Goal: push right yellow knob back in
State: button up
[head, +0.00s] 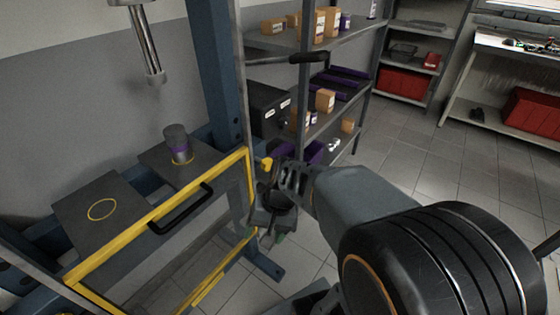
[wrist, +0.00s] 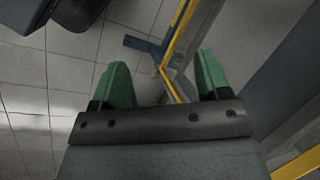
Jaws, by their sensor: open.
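The right yellow knob (head: 266,163) shows in the head view at the upper right corner of the yellow-edged guard (head: 160,217), beside the blue press post. My gripper (head: 266,234) is below the knob in the head view, with its green fingertips pointing down. In the wrist view the two green fingertips (wrist: 163,82) are spread apart with nothing between them that they hold. The knob does not show in the wrist view. A part of the yellow-edged frame (wrist: 180,30) shows beyond the fingers. I cannot tell how far out the knob sits.
The guard has a black handle (head: 181,209). Shelves (head: 330,120) with boxes stand behind my arm. Tiled floor (head: 440,165) is open to the right.

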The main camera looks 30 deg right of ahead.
jog(key=w+d+m+t+y+p, duration=0.1)
jog(key=w+m+t+y, duration=0.15)
jog(key=m+y, duration=0.35)
jog(key=m+t+h+p, duration=0.3)
jog(key=m+t, duration=1.1)
jog(key=m, duration=0.4)
send_near(270, 165)
jog(key=x, duration=0.9)
jog(key=shift+w+a, duration=0.1)
jog(key=shift+w, duration=0.05)
jog(key=shift+w+a+f, duration=0.1)
jog(key=shift+w+a, duration=0.15)
jog(key=shift+w, duration=0.35)
jog(key=shift+c, duration=0.5)
